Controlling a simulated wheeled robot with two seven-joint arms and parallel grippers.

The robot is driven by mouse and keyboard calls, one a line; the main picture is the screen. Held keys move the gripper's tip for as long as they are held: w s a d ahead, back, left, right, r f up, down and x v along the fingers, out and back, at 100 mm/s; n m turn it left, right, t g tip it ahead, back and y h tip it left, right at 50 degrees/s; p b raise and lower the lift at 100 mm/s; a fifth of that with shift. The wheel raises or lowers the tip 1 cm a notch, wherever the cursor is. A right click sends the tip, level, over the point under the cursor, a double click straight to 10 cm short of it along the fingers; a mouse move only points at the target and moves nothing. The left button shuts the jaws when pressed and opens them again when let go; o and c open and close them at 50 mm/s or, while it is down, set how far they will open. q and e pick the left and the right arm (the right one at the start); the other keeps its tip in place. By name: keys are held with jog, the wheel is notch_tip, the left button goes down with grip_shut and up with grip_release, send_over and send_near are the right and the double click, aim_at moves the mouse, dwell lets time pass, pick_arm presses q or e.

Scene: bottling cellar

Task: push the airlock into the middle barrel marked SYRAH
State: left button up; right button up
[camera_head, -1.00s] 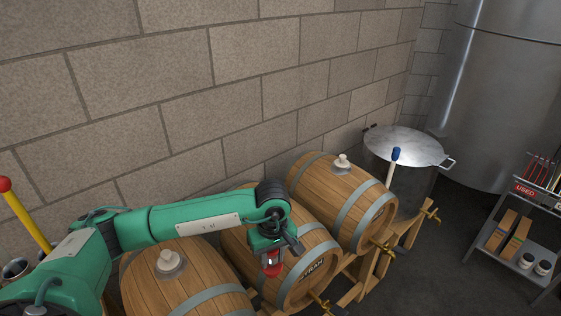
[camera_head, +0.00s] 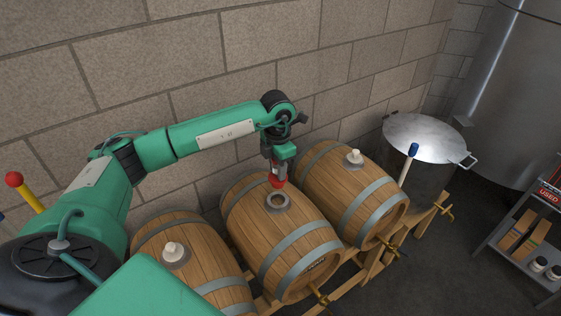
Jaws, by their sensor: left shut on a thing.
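The middle barrel (camera_head: 255,222) lies on its side between two others, with a dark lettered mark on its front end, too small to read surely now. Its open bung hole (camera_head: 277,201) on top has a grey ring and a dark centre. My left gripper (camera_head: 277,181) points down just behind and above that hole. It is shut on the airlock, which is mostly hidden by the jaws; only red shows at the fingertips, and I cannot tell which part is airlock. A gap to the hole seems small. My right gripper is not in view.
The left barrel (camera_head: 205,255) and right barrel (camera_head: 335,185) carry pale bungs. A brick wall (camera_head: 190,60) stands close behind. A lidded steel pot (camera_head: 425,135) and a shelf (camera_head: 520,235) are at right. Brass taps stick out in front.

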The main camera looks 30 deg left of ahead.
aim_at(277, 180)
pick_arm(q)
jog(key=shift+s+f+b, duration=0.1)
jog(key=shift+f+b, duration=0.25)
jog(key=shift+f, duration=0.25)
jog(key=shift+f+b, duration=0.95)
jog(key=shift+f, duration=1.05)
jog(key=shift+f+b, duration=0.6)
jog(key=shift+f, duration=0.05)
jog(key=shift+b, duration=0.3)
jog(key=shift+f+b, duration=1.1)
jog(key=o, duration=1.5)
jog(key=shift+o, duration=0.2)
